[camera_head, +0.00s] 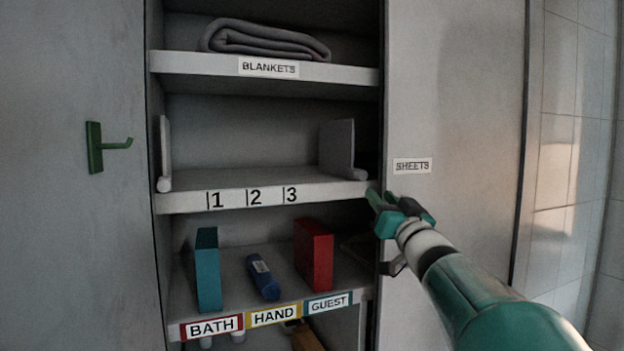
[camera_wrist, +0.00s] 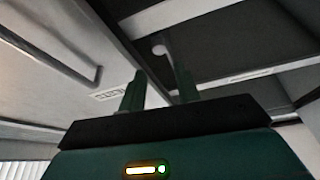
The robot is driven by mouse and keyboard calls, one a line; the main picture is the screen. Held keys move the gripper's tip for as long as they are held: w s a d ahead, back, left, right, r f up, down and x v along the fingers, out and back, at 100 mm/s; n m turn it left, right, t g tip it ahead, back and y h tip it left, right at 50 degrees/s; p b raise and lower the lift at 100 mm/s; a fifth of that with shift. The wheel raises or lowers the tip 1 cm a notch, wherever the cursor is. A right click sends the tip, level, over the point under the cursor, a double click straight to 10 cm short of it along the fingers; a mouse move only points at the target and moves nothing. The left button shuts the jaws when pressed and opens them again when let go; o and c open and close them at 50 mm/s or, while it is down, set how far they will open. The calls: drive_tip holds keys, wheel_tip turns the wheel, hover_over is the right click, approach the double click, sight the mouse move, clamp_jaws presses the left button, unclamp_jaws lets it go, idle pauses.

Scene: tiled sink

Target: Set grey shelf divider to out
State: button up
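A grey shelf divider (camera_head: 338,146) stands upright at the right end of the middle shelf (camera_head: 230,203), to the right of the printed 3. Its rounded foot (camera_head: 359,174) reaches the shelf's front edge. A lighter divider (camera_head: 165,148) stands at the left end of the same shelf. My gripper (camera_head: 374,197) is at the right end of that shelf's front edge, just below and right of the grey divider's foot. In the wrist view its two fingers (camera_wrist: 160,88) are apart with nothing between them. A pale round knob (camera_wrist: 160,49) shows beyond the fingertips; it looks like a divider foot.
A cabinet door (camera_head: 450,90) labelled SHEETS is close to the right of my arm. A folded blanket (camera_head: 262,40) lies on the top shelf. The middle shelf is clear between the dividers.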

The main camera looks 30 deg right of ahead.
sight(363, 177)
drive_tip(key=x, duration=0.9)
drive_tip(key=shift+w+f, duration=0.1)
clamp_jaws()
